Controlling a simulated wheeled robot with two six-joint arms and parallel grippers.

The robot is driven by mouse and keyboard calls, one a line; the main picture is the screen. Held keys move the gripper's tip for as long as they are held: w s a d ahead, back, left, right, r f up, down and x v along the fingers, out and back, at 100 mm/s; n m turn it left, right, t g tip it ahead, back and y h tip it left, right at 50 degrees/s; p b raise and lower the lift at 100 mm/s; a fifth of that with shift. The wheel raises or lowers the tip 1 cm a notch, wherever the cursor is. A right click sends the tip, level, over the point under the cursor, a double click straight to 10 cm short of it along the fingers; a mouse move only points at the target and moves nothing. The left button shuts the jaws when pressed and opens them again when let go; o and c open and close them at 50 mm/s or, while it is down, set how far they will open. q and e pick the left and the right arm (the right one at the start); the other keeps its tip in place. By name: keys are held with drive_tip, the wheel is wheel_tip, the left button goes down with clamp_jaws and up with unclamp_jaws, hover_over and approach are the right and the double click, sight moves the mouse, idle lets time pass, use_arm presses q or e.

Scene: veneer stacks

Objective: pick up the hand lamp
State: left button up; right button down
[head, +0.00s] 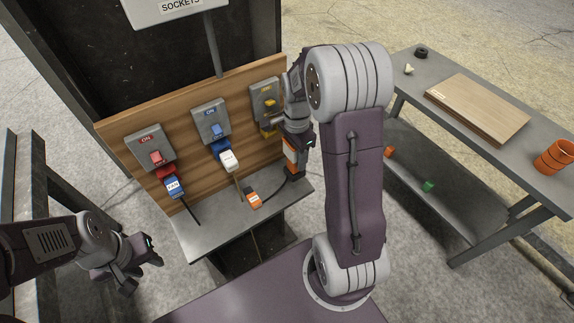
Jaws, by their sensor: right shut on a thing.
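The orange and black hand lamp (291,157) is upright at the right end of the grey shelf, below the yellow socket. My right gripper (298,138) is shut on its upper part, and the gripper and arm partly hide the lamp. I cannot tell whether its base touches the shelf. A dark cable runs from the lamp to an orange plug (253,199) lying on the shelf. My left gripper (138,271) is open and empty at lower left, apart from the shelf.
The wooden board carries red, blue and yellow sockets (211,122). A blue plug labelled FAN (174,185) and a white plug (229,161) hang there with cords.

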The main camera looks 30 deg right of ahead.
drive_tip(key=s+d+r, duration=0.1)
drive_tip(key=d+r, duration=0.4)
drive_tip(key=d, duration=0.4)
drive_tip(key=shift+s+r, duration=0.2)
drive_tip(key=shift+s, duration=0.2)
